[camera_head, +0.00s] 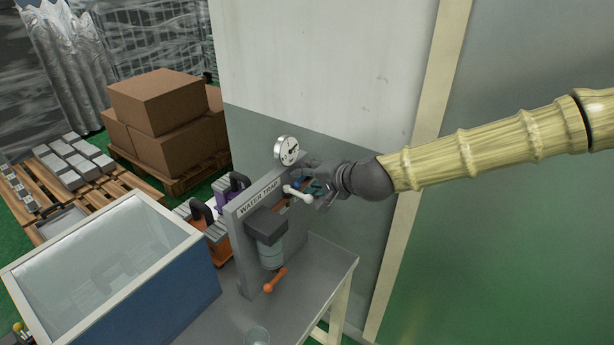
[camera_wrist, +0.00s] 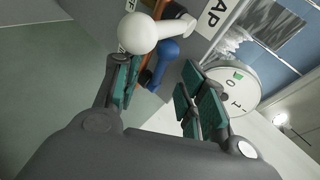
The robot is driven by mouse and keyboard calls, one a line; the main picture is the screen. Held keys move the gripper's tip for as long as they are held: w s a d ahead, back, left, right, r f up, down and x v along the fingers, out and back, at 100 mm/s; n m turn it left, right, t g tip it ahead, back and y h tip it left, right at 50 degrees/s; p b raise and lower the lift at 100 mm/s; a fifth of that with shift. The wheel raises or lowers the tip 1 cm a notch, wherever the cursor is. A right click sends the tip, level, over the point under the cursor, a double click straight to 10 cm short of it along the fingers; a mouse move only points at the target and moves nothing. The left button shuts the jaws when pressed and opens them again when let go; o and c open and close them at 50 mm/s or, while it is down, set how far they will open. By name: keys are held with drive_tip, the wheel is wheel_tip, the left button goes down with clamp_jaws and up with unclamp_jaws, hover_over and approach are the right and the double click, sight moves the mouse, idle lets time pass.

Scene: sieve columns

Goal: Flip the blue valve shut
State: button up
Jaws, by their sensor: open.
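The blue valve handle (camera_wrist: 164,60) shows in the wrist view between the open fingertips and a little beyond them, partly behind the white valve handle (camera_wrist: 145,31). In the head view only a small part of the blue handle (camera_head: 299,181) shows, above the white handle (camera_head: 298,194) on the grey WATER TRAP panel (camera_head: 243,222). My gripper (camera_head: 318,186) is at the panel's upper right side. In the wrist view my gripper (camera_wrist: 158,82) is open with teal pads and nothing held. I cannot tell whether a finger touches the blue or white handle.
A round gauge (camera_head: 287,150) tops the panel; it is close to the right finger in the wrist view (camera_wrist: 231,90). An orange handle (camera_head: 276,281) sits low on the panel. A wall (camera_head: 385,150) rises behind.

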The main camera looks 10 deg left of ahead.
drive_tip(key=shift+w+a+f, duration=0.25)
drive_tip(key=shift+a, duration=0.15)
clamp_jaws()
